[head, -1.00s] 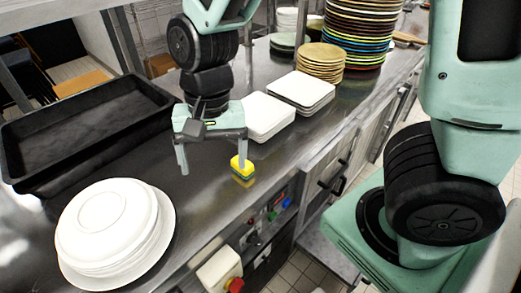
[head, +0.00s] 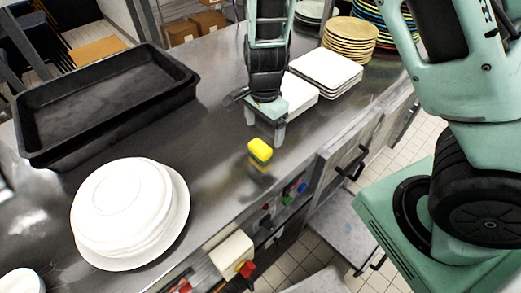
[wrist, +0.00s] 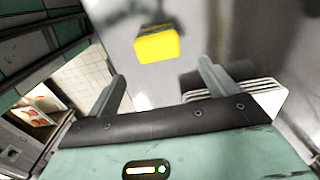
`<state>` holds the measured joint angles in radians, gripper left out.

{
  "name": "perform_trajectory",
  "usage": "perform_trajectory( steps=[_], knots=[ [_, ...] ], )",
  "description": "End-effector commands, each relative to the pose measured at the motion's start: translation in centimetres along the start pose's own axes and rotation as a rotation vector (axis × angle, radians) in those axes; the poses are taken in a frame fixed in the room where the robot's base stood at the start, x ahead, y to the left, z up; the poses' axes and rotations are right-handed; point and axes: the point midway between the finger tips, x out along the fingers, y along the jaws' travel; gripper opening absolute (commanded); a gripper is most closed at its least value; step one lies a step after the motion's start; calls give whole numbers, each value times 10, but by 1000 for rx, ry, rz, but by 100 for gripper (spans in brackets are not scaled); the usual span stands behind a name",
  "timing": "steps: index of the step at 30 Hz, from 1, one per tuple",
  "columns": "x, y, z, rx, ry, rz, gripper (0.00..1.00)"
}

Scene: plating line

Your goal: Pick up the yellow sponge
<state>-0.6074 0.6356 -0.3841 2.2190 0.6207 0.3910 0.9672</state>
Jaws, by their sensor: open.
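The yellow sponge (head: 260,149), with a darker underside, lies on the steel counter near its front edge. In the wrist view the sponge (wrist: 157,45) shows its yellow top, ahead of the fingertips and roughly between their lines. My gripper (head: 265,126) is open and empty, with its fingers pointing down. It is just behind the sponge in the head view, apart from it. In the wrist view both fingers of my gripper (wrist: 162,72) are spread, with nothing between them.
White round plates (head: 130,205) are stacked left of the sponge. A black tray (head: 105,95) stands at the back left. Square white plates (head: 328,70) are stacked close beside my gripper, with yellowish plates (head: 350,38) behind. Counter around the sponge is clear.

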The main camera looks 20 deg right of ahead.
Motion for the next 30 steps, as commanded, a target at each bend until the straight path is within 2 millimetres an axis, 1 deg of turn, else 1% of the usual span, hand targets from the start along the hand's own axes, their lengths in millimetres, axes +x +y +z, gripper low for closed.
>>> perform_trajectory(
  steps=[1,3,8,14,15,18,21,26,27,29,30],
  knots=[
    [7,0,0,0,0,2,85],
    [12,0,0,1,0,1,85],
    [21,0,2,-2,0,1,85],
    [48,2,14,-1,-1,4,85],
    [54,1,13,2,-1,1,85],
    [64,1,13,1,-1,0,85],
    [68,0,14,-2,-2,-1,85],
    [68,0,14,-2,-1,-2,85],
    [68,0,14,-2,-1,-2,83],
    [67,0,14,-2,-1,-2,66],
    [67,0,14,-2,-1,-2,55]
  ],
)
